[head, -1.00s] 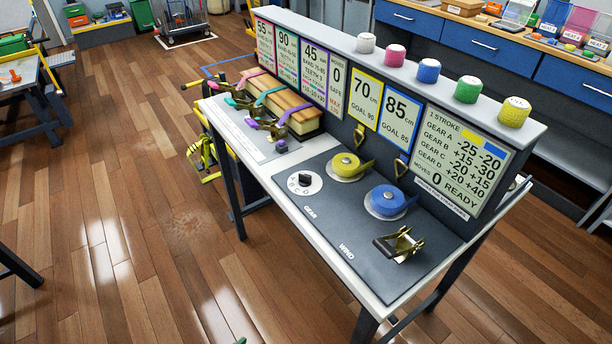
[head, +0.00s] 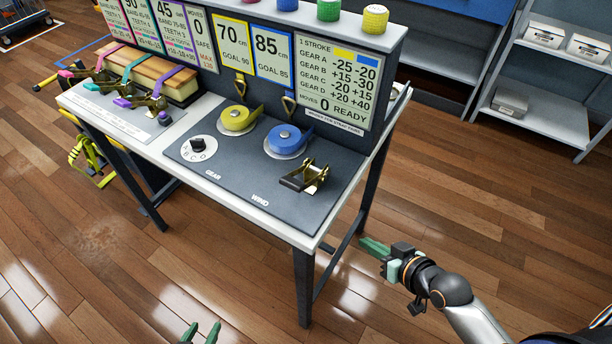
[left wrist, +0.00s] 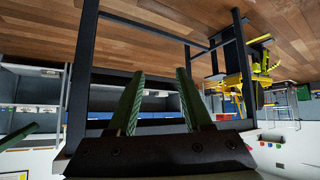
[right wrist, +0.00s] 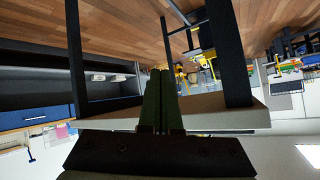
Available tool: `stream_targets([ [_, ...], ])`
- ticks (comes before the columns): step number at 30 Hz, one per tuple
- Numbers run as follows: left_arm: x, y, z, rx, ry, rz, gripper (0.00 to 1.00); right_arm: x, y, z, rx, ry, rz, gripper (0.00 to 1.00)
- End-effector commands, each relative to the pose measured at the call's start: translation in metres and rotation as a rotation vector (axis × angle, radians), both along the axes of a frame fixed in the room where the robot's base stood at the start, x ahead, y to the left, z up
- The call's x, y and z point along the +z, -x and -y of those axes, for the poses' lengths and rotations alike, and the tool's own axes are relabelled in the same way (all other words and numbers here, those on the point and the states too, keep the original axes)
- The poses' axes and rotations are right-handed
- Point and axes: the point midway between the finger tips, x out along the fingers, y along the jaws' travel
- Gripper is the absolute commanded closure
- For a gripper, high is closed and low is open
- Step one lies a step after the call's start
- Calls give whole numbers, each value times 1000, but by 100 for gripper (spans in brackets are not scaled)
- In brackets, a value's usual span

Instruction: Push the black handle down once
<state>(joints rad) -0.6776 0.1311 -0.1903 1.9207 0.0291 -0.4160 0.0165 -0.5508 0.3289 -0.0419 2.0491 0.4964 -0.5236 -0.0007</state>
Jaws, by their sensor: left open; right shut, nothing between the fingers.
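The black handle (head: 291,183) belongs to a small brass ratchet (head: 314,177) on the dark panel, near the word WIND, at the table's near right part. The handle sticks out to the left of the brass body. My left gripper (head: 203,331) is at the bottom edge of the head view, in front of the table, open and empty; its fingers also show apart in the left wrist view (left wrist: 160,85). My right gripper (head: 373,246) is right of the table's front right leg, shut and empty; its fingers touch in the right wrist view (right wrist: 160,75). Neither gripper touches the handle.
A yellow strap roll (head: 237,120) and a blue strap roll (head: 287,140) lie behind the ratchet. A gear dial (head: 198,147) is to the left. The upright board (head: 334,83) reads 0 READY. The table's near edge (head: 262,216) faces open floor.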

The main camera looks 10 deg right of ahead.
Motion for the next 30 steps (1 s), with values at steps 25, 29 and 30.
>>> stream_targets([
  [25,-28,-14,14,-28,17,19,50,248,-27,-30,463,-407,196,100],
  [29,-28,-14,15,-29,17,18,50,252,-25,-32,474,-412,196,100],
  [30,-27,-14,15,-29,17,18,50,252,-25,-32,474,-412,196,100],
])
